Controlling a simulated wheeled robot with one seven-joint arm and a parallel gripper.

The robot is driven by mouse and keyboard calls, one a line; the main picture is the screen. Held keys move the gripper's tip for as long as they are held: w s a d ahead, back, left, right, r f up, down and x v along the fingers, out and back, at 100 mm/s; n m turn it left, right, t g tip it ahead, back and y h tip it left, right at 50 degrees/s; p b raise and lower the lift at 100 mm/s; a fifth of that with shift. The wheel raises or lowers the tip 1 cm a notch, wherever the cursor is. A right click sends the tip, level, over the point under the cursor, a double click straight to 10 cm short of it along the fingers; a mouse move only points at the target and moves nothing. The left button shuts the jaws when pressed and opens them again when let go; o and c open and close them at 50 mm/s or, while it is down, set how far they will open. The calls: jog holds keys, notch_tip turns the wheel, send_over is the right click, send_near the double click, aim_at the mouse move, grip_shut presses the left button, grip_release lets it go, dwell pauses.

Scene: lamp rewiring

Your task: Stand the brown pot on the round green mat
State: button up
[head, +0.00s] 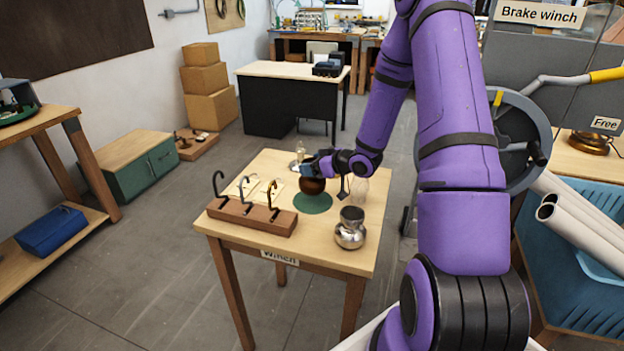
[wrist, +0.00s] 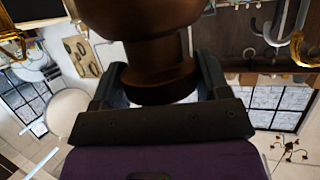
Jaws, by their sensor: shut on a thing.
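The brown pot (head: 313,186) is at the far side of the round green mat (head: 313,204) on the small wooden table. From the head view I cannot tell whether its base touches the mat or hangs just above it. My gripper (head: 318,167) is shut on the pot's upper part. In the wrist view the brown pot (wrist: 150,25) fills the top middle, with its narrow part between the two fingers. The mat does not show in the wrist view.
A wooden rack with dark hooks (head: 252,216) stands left of the mat. A shiny metal jug (head: 351,228) stands at the front right. A clear glass piece (head: 359,190) is right of the pot. A lamp-like item (head: 300,155) stands behind. The table's front middle is clear.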

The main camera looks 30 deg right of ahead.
jog(key=shift+f, duration=2.25)
jog(key=shift+f, duration=0.1)
jog(key=o, duration=1.5)
jog(key=shift+o, duration=0.2)
jog(key=shift+s+d+r, duration=0.15)
jog(key=shift+s+r, duration=0.05)
jog(key=shift+s, duration=0.05)
jog(key=v, duration=1.1)
jog(key=shift+s, duration=0.2)
